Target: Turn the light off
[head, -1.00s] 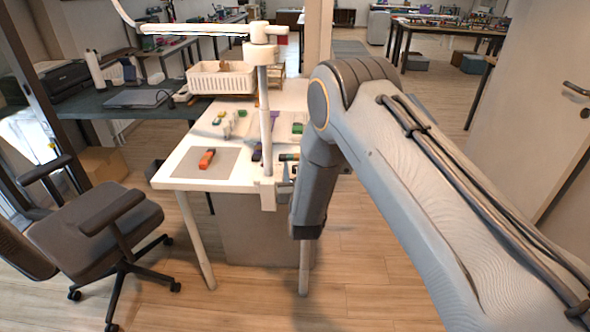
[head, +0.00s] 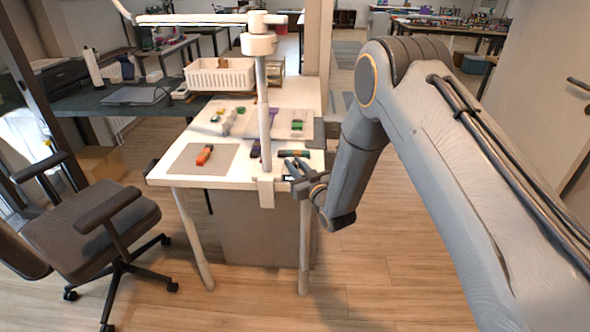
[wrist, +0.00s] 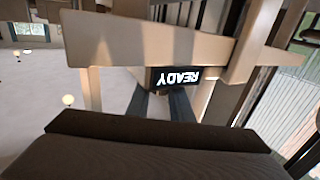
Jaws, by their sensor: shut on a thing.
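A white desk lamp stands at the table's front edge, with an upright post (head: 264,120) and a long, bright white bar (head: 190,19) reaching left; it looks lit. A clamp (head: 266,192) joins the post to the table edge. My gripper (head: 288,167) is at the table's front right edge, right of the post. In the wrist view its two dark fingers (wrist: 165,103) point at a dark box (wrist: 176,78) with upside-down "READY" lettering. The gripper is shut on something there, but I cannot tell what. No lamp switch can be made out.
An office chair (head: 85,220) stands at the left. The floor (head: 240,300) in front is open.

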